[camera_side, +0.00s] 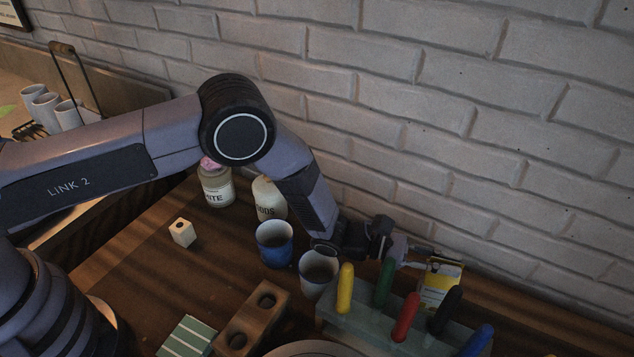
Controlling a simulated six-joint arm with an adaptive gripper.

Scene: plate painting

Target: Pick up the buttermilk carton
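A small yellow and white carton (437,290), which looks like the buttermilk carton, stands on the wooden table at the right, near the brick wall. Its lower part is hidden behind a rack of coloured pens. My gripper (428,258) reaches in from the left, with its fingers at the carton's top. The fingers are small and dark in this view. I cannot tell whether they touch the carton or have shut on it.
The pen rack (375,333) holds several upright coloured pens in front of the carton. A blue cup (274,250) and a pale cup (313,285) stand left of my gripper. A wooden block with holes (251,322) lies in front. The brick wall (480,130) is close behind.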

